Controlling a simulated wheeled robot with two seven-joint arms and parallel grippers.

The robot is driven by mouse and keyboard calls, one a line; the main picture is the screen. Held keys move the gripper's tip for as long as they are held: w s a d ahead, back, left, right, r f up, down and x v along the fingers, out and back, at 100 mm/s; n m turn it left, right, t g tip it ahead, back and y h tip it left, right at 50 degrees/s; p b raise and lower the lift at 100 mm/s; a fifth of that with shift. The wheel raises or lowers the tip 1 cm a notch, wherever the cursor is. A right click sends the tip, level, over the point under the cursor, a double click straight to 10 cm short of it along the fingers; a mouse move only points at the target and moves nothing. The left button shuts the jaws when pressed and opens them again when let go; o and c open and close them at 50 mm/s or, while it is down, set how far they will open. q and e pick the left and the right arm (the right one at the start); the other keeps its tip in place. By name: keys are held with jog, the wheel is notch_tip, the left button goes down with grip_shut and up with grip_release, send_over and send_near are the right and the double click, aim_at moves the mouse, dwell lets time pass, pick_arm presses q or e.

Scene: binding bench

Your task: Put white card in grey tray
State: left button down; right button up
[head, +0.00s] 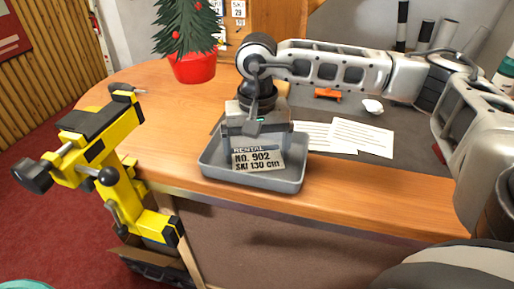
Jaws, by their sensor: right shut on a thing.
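The white card (259,160), printed "RENTAL NO. 902 SKI 130 cm", stands tilted over the grey tray (285,184), inside its outline. My right gripper (256,143) is above the tray and shut on the card. The fingertips are mostly hidden behind the card. I cannot tell whether the card's lower edge touches the tray floor. The tray sits at the front edge of the wooden counter. My left gripper is not in view.
A yellow and black clamp stand (105,160) is at the left of the counter. A small tree in a red pot (193,67) stands behind the tray. White paper sheets (362,138) lie to the right, with an orange item (328,94) behind. The counter (175,125) left of the tray is clear.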

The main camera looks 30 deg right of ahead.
jog(key=o, duration=0.6)
jog(key=shift+f, duration=0.15)
jog(key=shift+r+p, duration=0.35)
jog(key=shift+p, duration=0.25)
notch_tip(320, 180, up, 7)
jog(key=shift+f+b, duration=0.2)
jog(key=shift+b, duration=0.5)
notch_tip(320, 180, up, 5)
send_over(257, 159)
jog(key=shift+r, duration=0.15)
